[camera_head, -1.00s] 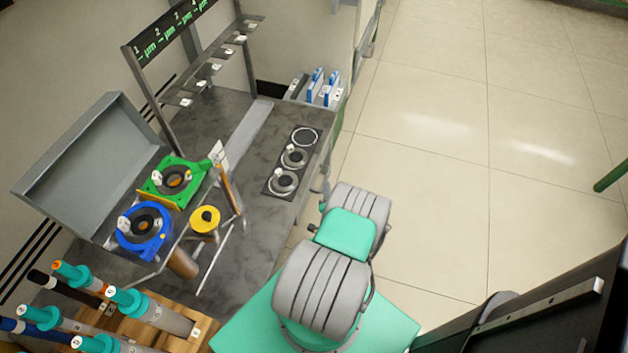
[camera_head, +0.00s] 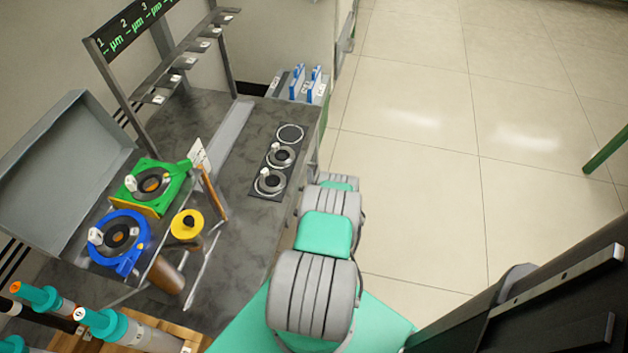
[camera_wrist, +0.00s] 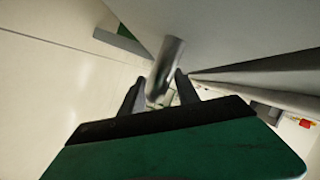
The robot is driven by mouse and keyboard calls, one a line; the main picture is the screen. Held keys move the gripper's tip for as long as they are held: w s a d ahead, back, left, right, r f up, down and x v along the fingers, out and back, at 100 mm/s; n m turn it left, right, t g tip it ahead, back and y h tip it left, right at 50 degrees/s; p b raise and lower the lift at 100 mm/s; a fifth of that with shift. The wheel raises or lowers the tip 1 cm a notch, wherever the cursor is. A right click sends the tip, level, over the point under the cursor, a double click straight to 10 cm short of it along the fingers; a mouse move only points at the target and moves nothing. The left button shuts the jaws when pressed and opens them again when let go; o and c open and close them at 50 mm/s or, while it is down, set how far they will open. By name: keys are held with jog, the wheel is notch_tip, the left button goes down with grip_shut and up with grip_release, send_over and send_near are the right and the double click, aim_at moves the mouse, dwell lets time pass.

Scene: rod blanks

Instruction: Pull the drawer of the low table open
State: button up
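The low table is likely the grey-topped table (camera_head: 240,215) in the head view. Its drawer front and handle are not visible there. My gripper is hidden in that view behind my arm. In the wrist view, my gripper (camera_wrist: 160,92) has its two dark fingers apart. A grey metal bar (camera_wrist: 166,62), perhaps the drawer handle, shows between or just beyond them. I cannot tell whether they touch it. A plain light grey panel (camera_wrist: 235,30) lies behind the bar; I cannot tell whether it is the drawer.
On the table are a green fixture (camera_head: 152,184), a blue fixture (camera_head: 120,238), a yellow spool (camera_head: 187,224) and a black strip with round seats (camera_head: 272,165). A rack (camera_head: 185,70) stands at the back. Tiled floor (camera_head: 420,130) to the right is clear.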

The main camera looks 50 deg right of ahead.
grip_shut()
jog(key=shift+s, duration=0.1)
dwell(1.2)
